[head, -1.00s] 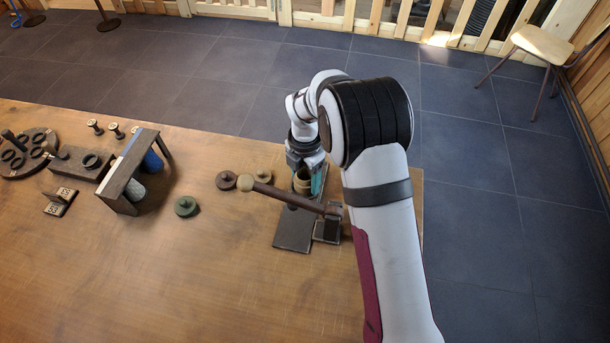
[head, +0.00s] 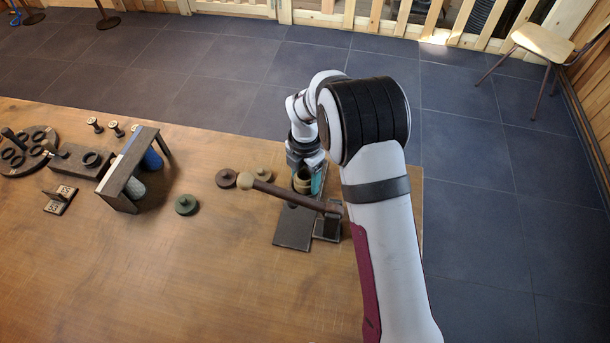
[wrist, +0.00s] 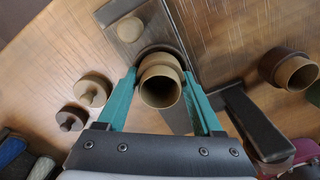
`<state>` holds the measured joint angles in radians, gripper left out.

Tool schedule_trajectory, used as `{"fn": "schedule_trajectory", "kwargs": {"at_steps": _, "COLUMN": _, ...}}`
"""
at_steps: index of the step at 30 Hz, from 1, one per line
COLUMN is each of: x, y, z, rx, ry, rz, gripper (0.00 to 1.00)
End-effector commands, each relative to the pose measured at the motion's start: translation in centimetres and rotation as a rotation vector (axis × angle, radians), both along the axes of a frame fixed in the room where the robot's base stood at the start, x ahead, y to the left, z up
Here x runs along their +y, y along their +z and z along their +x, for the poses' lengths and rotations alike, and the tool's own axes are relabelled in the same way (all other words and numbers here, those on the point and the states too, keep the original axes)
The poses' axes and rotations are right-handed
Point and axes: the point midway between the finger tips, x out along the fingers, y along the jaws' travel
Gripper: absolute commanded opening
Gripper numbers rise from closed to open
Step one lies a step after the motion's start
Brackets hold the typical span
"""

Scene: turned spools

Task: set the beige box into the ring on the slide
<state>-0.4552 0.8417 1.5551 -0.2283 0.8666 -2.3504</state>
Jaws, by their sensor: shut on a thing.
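The beige box (wrist: 161,82) is a round, hollow, stepped piece, held between the two teal fingers in the wrist view. My gripper (wrist: 160,92) is shut on it. In the head view the box (head: 302,184) shows low between the fingers, above the far end of the slide. The slide (head: 293,228) is a flat dark plate; it also shows behind the box in the wrist view (wrist: 145,43). A dark curved rim, apparently the ring (wrist: 158,49), shows just behind the box. The box hides most of it, so I cannot tell whether the box is inside.
A brown lid (head: 227,179), a tan lid (head: 263,174) and a green lid (head: 186,204) lie to the left. A dark stand (head: 126,178) is farther left. The front table is clear.

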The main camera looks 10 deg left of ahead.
Motion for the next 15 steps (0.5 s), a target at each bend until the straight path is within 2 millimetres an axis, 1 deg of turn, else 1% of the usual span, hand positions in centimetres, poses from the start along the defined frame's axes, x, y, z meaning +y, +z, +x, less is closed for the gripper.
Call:
{"fn": "schedule_trajectory", "kwargs": {"at_steps": 8, "x": 0.01, "y": -0.06, "z": -0.01, "rx": 0.0, "ry": 0.001, "rz": 0.0, "gripper": 0.15}}
{"fn": "schedule_trajectory", "kwargs": {"at_steps": 9, "x": 0.01, "y": -0.07, "z": -0.01, "rx": 0.0, "ry": 0.001, "rz": 0.0, "gripper": 0.71}}
{"fn": "schedule_trajectory", "kwargs": {"at_steps": 14, "x": -0.02, "y": -0.08, "z": -0.02, "rx": 0.001, "ry": 0.001, "rz": -0.001, "gripper": 1.0}}
{"fn": "schedule_trajectory", "kwargs": {"at_steps": 15, "x": -0.03, "y": -0.08, "z": -0.03, "rx": 0.001, "ry": 0.001, "rz": -0.001, "gripper": 1.0}}
